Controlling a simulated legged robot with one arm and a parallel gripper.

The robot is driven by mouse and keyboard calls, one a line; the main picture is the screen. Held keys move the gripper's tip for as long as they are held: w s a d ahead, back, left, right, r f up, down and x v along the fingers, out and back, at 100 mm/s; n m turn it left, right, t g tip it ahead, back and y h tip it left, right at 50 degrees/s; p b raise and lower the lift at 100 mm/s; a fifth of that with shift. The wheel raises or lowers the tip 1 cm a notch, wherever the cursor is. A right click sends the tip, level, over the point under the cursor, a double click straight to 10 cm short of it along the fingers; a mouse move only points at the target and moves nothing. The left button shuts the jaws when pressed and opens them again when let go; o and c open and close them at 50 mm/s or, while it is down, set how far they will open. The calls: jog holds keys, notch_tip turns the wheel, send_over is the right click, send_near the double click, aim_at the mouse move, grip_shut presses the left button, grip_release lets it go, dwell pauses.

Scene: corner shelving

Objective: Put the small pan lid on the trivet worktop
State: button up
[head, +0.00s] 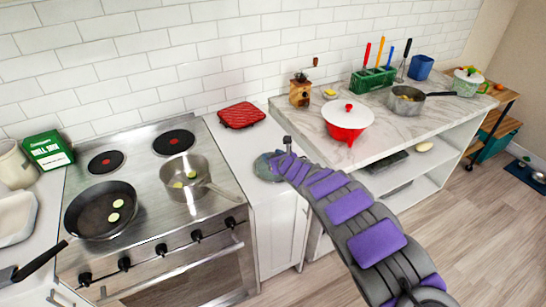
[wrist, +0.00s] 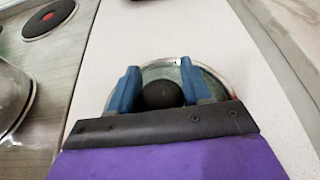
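The small pan lid (head: 265,168) is clear glass with a dark round knob (wrist: 162,95). In the head view it is at the front part of the white trivet worktop (head: 232,148), partly hidden by my arm. My gripper (wrist: 160,88) has its two blue fingers against both sides of the knob and looks shut on it. In the wrist view the lid's glass rim (wrist: 218,84) shows behind the fingers, over the worktop. I cannot tell whether the lid touches the surface. A red trivet (head: 242,115) lies at the back of this worktop.
Left is the stove with a frying pan (head: 100,212) and a steel saucepan (head: 186,182), whose handle points toward the worktop. Right is a marble-topped shelf unit (head: 300,112) with a red-and-white pot (head: 347,122), a grinder (head: 300,92) and another pan (head: 404,102). Worktop between lid and trivet is clear.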

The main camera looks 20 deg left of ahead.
jog(key=o, duration=0.3)
jog(key=shift+o, duration=0.2)
jog(key=shift+d, duration=0.1)
jog(key=shift+p+v, duration=0.5)
jog(key=shift+v, duration=5.5)
